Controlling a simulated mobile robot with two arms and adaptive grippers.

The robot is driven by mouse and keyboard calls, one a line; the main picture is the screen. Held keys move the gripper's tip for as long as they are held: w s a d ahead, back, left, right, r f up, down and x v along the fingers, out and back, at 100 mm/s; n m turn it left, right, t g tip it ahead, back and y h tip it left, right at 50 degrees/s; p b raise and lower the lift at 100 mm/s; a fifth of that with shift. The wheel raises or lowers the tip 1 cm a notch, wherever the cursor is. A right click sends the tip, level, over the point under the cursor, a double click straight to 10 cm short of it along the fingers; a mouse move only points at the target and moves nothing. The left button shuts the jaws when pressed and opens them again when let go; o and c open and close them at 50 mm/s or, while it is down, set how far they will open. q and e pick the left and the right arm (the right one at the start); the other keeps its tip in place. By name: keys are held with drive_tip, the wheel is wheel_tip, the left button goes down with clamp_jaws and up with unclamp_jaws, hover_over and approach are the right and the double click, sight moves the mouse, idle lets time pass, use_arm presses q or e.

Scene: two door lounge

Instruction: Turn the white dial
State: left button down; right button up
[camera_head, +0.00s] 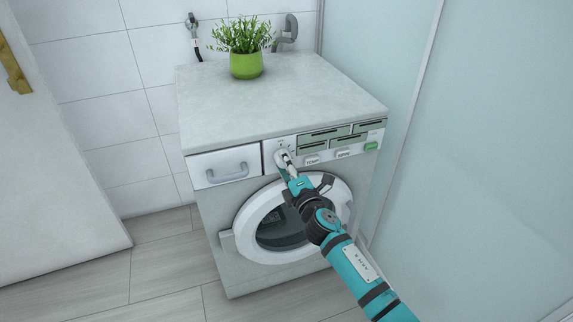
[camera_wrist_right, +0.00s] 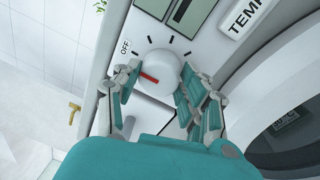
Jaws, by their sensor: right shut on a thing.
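The white dial (camera_wrist_right: 160,72) is on the washing machine's front panel, with a red pointer line and black tick marks around it. An OFF label is at its upper left in the right wrist view. In the head view the dial (camera_head: 281,157) is partly hidden by my right gripper (camera_head: 287,161). My right gripper (camera_wrist_right: 157,82) has one finger on each side of the dial and is shut on it. My left gripper is in neither view.
The washing machine (camera_head: 215,225) has a drawer with a handle (camera_head: 227,174) left of the dial and TEMP and SPIN buttons to the right. A round door (camera_head: 243,233) lies below. A green potted plant (camera_head: 246,65) stands on top. A glass panel (camera_head: 480,170) is at right.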

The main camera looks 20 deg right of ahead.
drive_tip(key=o, duration=1.2)
drive_tip(key=s, duration=0.8)
drive_tip(key=s+d+f, duration=0.1)
drive_tip(key=s, duration=0.3)
